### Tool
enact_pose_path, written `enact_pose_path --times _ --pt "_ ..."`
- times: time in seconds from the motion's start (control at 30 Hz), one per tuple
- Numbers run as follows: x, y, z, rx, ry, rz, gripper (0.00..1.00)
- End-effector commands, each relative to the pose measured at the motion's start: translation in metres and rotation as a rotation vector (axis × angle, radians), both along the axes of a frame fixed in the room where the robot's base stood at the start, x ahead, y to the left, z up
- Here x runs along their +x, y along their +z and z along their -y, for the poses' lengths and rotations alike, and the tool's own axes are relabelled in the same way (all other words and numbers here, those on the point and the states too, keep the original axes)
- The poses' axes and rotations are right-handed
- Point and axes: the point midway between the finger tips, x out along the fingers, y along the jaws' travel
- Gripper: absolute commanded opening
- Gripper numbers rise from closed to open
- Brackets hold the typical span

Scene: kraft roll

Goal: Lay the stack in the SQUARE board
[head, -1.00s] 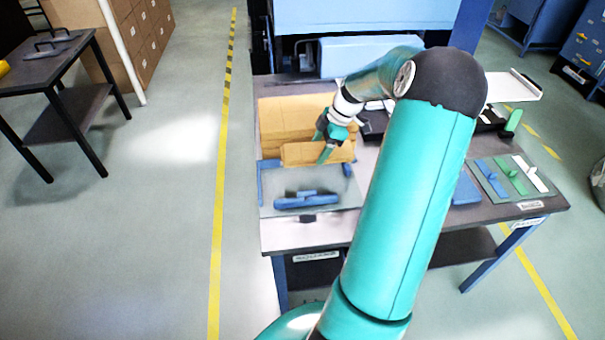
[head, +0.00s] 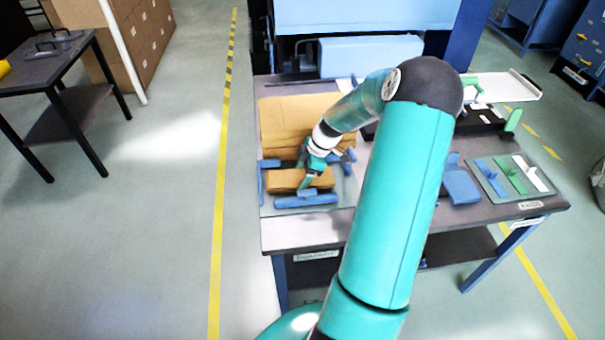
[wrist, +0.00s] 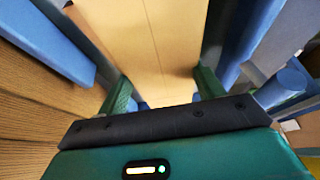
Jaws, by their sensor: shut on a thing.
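The tan stack (head: 285,181) is between the green fingers of my gripper (head: 310,179), and my gripper is shut on it. In the wrist view the stack (wrist: 155,35) runs away between the two fingers (wrist: 163,92). The square board (head: 275,209) is a pale plate at the table's left front with blue bars around it. The stack is over the board, between the left blue bar (head: 262,182) and the front blue bar (head: 306,201). I cannot tell whether it touches the plate.
A larger pile of tan sheets (head: 295,115) stands just behind the board. A blue block (head: 461,186) and a grey tray (head: 497,194) with blue, green and white pieces are to the right. My arm hides the table's middle.

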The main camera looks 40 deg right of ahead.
Motion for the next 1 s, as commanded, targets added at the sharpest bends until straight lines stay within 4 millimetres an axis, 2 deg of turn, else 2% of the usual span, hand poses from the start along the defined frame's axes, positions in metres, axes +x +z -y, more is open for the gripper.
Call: enact_pose_path --times 0.07,0.1,0.2,0.47,0.63,0.77,1.0 --pt "0.0 -0.002 0.0 0.0 0.0 0.0 0.35" --pt "0.0 -0.002 0.0 0.0 0.0 0.0 0.71" --pt "0.0 -0.002 0.0 0.0 0.0 0.0 0.89" --pt "0.0 -0.002 0.0 0.0 0.0 0.0 0.89" --pt "-0.002 0.008 0.004 -0.002 -0.001 0.002 0.89" --pt "-0.007 0.029 0.012 -0.004 -0.003 0.002 0.89" --pt "-0.019 0.077 0.029 -0.004 -0.001 0.002 0.89"
